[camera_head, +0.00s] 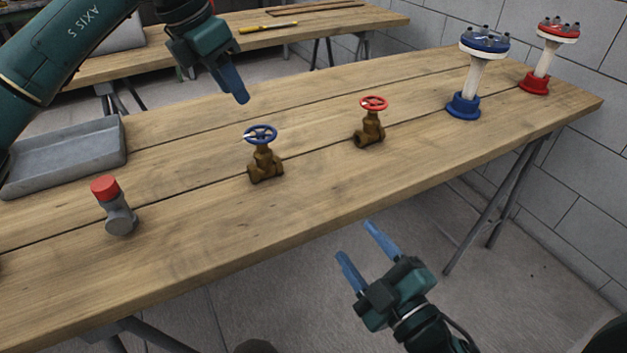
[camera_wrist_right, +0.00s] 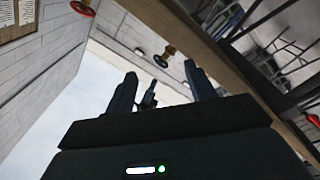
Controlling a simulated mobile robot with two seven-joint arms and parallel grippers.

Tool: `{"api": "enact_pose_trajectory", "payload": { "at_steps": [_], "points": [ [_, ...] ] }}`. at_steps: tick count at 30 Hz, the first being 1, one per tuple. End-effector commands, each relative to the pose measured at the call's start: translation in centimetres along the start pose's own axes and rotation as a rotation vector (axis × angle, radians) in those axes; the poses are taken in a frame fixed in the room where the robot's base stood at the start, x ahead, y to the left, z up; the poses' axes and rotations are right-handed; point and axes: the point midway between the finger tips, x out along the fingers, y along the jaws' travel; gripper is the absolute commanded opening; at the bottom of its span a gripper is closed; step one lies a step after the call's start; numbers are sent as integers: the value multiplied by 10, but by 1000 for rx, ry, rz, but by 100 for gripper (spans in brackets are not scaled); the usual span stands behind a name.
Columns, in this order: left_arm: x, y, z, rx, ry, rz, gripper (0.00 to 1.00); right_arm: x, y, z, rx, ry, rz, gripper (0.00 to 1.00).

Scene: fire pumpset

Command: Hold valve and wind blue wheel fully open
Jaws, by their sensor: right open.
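The brass valve with the blue wheel (camera_head: 264,165) stands upright on the wooden bench. Its blue wheel (camera_head: 260,134) is on top, with a small pale mark at its left side. My left gripper (camera_head: 242,98) hangs above the bench, behind the blue wheel and apart from it. Its fingers overlap in the head view, so their gap is hidden. My right gripper (camera_head: 354,239) is open and empty in front of the bench's near edge, well short of the valve. Its two spread fingers also show in the right wrist view (camera_wrist_right: 160,74).
A brass valve with a red wheel (camera_head: 371,125) stands to the right. Blue (camera_head: 470,85) and red (camera_head: 541,65) flanged posts stand farther right. A red-capped grey fitting (camera_head: 119,215) and grey tray (camera_head: 66,158) are at left. Bench (camera_head: 330,190) is clear between the items.

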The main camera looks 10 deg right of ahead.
Motion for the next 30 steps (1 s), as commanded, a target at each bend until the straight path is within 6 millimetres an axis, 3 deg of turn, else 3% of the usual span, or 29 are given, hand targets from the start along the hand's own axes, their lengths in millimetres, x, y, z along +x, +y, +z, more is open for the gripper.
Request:
{"api": "enact_pose_trajectory", "payload": {
  "at_steps": [9, 18, 24, 30],
  "points": [
    [0, 0, 0, 0, -1, -1, 36, 52, 12, -38, -867, 266, 91, 55],
    [0, 0, 0, 0, -1, -2, 36, 97, 8, -43, -1687, 422, 140, 55],
    [0, 0, 0, 0, -1, -2, 36, 119, 11, -31, -2066, 453, 135, 55],
    [0, 0, 0, 0, -1, -2, 36, 130, 13, -25, -2212, 455, 127, 55]
  ]
}}
